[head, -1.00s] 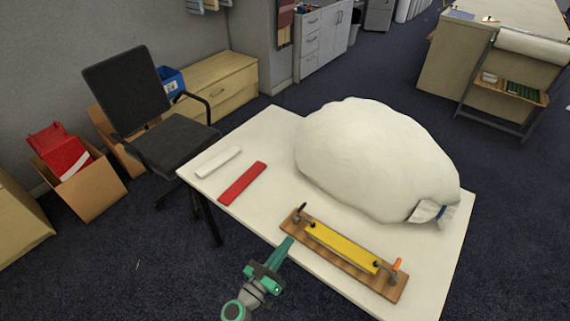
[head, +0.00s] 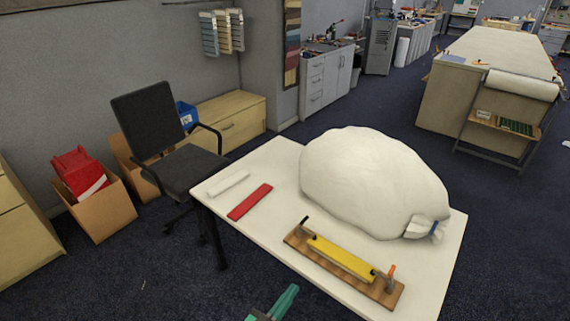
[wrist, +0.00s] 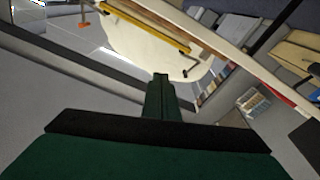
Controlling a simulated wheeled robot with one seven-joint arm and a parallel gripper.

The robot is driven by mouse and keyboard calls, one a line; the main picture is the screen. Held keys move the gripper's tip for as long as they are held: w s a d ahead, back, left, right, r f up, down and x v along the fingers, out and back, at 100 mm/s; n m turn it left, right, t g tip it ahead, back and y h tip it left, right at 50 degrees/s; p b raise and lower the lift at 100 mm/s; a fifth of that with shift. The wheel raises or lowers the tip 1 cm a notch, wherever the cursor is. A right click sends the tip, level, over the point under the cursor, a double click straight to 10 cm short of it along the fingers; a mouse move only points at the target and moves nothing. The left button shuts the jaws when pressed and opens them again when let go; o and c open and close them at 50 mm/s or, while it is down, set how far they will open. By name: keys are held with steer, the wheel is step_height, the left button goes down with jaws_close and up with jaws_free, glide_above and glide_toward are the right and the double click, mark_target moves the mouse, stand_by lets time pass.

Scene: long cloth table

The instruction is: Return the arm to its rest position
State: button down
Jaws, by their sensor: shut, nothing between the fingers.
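My gripper (head: 284,303) shows at the bottom edge of the head view, green, in front of the white table's near edge and apart from everything on it. In the wrist view its green fingers (wrist: 161,98) are together with nothing between them. The rest of the arm is cut off below the head view.
The white table (head: 262,232) holds a wooden board (head: 385,293) with a yellow bar (head: 341,258), a red bar (head: 249,202), a white bar (head: 228,184) and a big white sack (head: 370,180). A dark chair (head: 185,170) stands behind the table's left end. Open floor lies at front left.

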steer(key=s+f+n+g+y, duration=0.2)
steer(key=s+f+y, duration=0.35)
steer(key=s, duration=0.55)
steer(key=s+f+n+g+y, duration=0.2)
steer(key=s+f+y, duration=0.2)
steer(key=s+f, duration=0.55)
steer(key=s+a+r+t+y, duration=0.1)
steer(key=s+r, duration=0.7)
steer(key=r, duration=0.4)
steer(key=s+r+t+y, duration=0.1)
steer(key=s+r+t, duration=0.1)
steer(key=s+r, duration=0.6)
step_height(320, 180, up, 5)
steer(key=shift+s+a+m+t, duration=0.2)
steer(key=shift+a+m+t, duration=0.1)
steer(key=shift+a, duration=0.05)
